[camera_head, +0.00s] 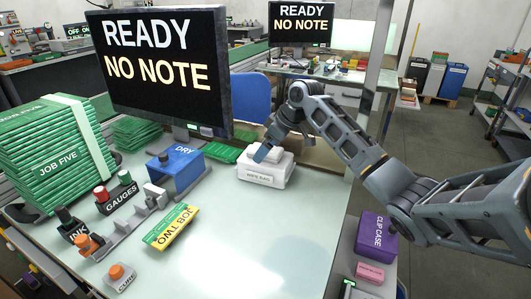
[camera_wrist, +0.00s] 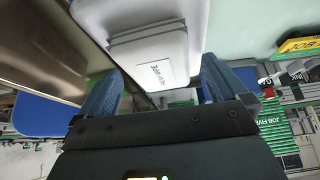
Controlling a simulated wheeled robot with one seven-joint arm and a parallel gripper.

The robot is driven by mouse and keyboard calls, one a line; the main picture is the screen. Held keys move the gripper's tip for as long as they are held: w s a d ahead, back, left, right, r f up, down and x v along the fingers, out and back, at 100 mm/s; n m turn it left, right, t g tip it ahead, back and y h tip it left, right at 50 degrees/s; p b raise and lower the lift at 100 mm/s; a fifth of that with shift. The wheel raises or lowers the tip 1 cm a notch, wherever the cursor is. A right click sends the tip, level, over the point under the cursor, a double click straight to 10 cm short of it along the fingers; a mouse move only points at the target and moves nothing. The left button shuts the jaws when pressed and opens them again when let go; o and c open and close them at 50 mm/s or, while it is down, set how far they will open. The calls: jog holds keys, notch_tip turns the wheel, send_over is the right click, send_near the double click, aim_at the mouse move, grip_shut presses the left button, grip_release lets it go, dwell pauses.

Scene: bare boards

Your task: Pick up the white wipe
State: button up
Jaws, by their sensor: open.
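A white block-shaped wipe (camera_head: 268,154) lies on top of a labelled white box (camera_head: 262,177) near the back edge of the pale bench. In the wrist view the white wipe (camera_wrist: 150,62), with a small printed label ending in "WIPE", sits between the two blue fingers. My gripper (camera_head: 264,153) reaches down over it from the back; the wrist view shows my gripper (camera_wrist: 157,84) open, one finger on each side. Whether the fingers touch the wipe I cannot tell. The head view hides part of the wipe behind the fingers.
A large monitor (camera_head: 160,65) reading "READY NO NOTE" stands left of the box. A blue "DRY" box (camera_head: 176,170), yellow-green "JOB TWO" item (camera_head: 172,226) and green stack (camera_head: 55,150) are to the left. A purple clip case (camera_head: 375,236) is at right. The front middle bench is clear.

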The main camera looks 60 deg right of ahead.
jog(key=shift+f, duration=0.25)
dwell(0.6)
jog(key=c, duration=1.1)
notch_tip(320, 180, up, 11)
jog(key=shift+f+b, duration=0.2)
jog(key=shift+b, duration=0.2)
jog(key=o, duration=0.5)
jog(key=c, duration=0.4)
jog(key=shift+a, duration=0.1)
